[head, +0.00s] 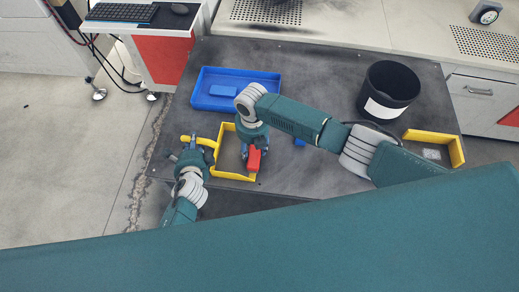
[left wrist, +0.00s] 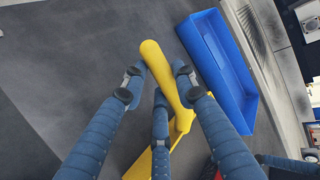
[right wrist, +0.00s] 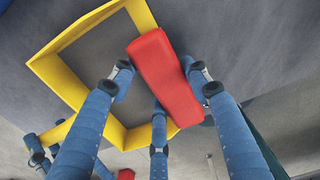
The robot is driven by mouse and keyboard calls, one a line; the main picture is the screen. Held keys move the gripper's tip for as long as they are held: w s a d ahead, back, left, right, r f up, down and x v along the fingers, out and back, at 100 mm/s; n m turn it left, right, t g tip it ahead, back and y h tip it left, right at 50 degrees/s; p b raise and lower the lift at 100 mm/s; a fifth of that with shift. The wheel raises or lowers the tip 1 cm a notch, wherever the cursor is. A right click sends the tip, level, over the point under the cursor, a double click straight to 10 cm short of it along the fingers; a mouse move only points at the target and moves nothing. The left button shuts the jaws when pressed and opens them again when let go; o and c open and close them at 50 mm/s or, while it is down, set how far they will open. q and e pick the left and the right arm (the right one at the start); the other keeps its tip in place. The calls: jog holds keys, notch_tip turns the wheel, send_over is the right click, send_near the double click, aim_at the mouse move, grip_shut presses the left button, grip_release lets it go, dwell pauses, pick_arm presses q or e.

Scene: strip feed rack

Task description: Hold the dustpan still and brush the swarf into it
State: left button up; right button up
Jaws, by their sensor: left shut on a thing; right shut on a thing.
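The yellow dustpan (head: 236,177) lies on the dark table mat, with its walls round a dark inside; it also shows in the right wrist view (right wrist: 70,85). Its yellow handle (left wrist: 160,65) points left in the head view. My left gripper (head: 189,148) is shut on that handle. The red brush (head: 254,160) is held in my right gripper (head: 252,148), at the right side of the dustpan. In the right wrist view the brush (right wrist: 163,75) overlaps the dustpan's edge; I cannot tell whether they touch. No swarf can be made out.
A blue tray (head: 203,101) with a blue block (head: 222,91) stands behind the dustpan. A black bin (head: 390,82) with a white label stands back right. A yellow corner strip (head: 456,150) lies at the right edge beside a small grey piece (head: 432,154).

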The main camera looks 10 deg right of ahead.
pick_arm(q)
jog(key=shift+a, duration=0.3)
pick_arm(e)
jog(key=shift+s+d+r, duration=0.1)
jog(key=shift+d, duration=0.25)
jog(key=shift+c, duration=0.2)
pick_arm(q)
jog(key=shift+w, duration=0.1)
pick_arm(e)
jog(key=shift+a, duration=0.1)
pick_arm(q)
jog(key=shift+a, duration=0.15)
pick_arm(e)
jog(key=shift+w+a, duration=0.35)
jog(key=shift+a, duration=0.4)
pick_arm(q)
jog(key=shift+r, duration=0.1)
pick_arm(e)
jog(key=shift+f, duration=0.35)
jog(key=shift+a, duration=0.35)
jog(key=shift+w, duration=0.1)
jog(key=shift+r, duration=0.1)
